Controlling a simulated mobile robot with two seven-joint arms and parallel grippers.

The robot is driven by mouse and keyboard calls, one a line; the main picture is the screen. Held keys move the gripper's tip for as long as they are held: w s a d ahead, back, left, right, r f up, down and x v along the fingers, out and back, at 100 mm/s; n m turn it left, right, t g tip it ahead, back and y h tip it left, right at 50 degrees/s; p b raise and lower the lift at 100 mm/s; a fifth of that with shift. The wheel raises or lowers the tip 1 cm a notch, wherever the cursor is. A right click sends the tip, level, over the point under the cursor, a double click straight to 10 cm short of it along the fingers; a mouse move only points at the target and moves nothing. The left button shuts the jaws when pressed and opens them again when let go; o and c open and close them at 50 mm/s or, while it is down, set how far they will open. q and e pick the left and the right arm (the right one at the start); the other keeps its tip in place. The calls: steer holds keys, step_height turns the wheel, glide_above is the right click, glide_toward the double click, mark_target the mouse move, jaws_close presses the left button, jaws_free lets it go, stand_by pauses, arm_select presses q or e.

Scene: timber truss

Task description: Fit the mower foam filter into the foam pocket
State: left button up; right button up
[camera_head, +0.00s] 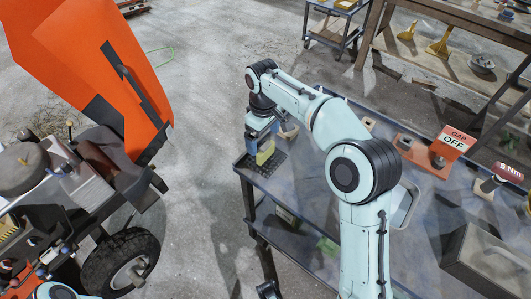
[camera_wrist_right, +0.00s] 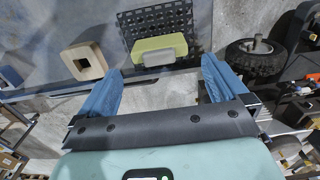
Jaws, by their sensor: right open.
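A yellow-green block with a grey piece on its near side, which looks like the foam filter (camera_wrist_right: 160,48), rests at a black perforated mat (camera_wrist_right: 135,20) on the bench corner. In the head view the yellow block (camera_head: 265,155) shows partly behind my right gripper (camera_head: 262,143). In the right wrist view my right gripper (camera_wrist_right: 161,66) is open, its blue fingers apart and empty, with the block beyond and between the fingertips. The orange mower (camera_head: 95,165) stands at the left, its hood raised; I cannot make out the foam pocket.
A beige square ring (camera_wrist_right: 85,60) lies on the bench left of the block. The bench (camera_head: 320,215) also carries an orange fixture with a "GAP OFF" sign (camera_head: 455,142) and a grey box (camera_head: 485,260). Bare floor (camera_head: 205,150) separates bench and mower.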

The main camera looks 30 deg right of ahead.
mark_target(265, 144)
steer(key=f, duration=0.3)
steer(key=f+b, duration=0.1)
steer(key=f, duration=0.1)
steer(key=shift+s+f, duration=0.2)
steer(key=shift+f, duration=0.2)
steer(key=c, duration=1)
steer(key=shift+o, duration=0.2)
steer(key=shift+r, duration=0.15)
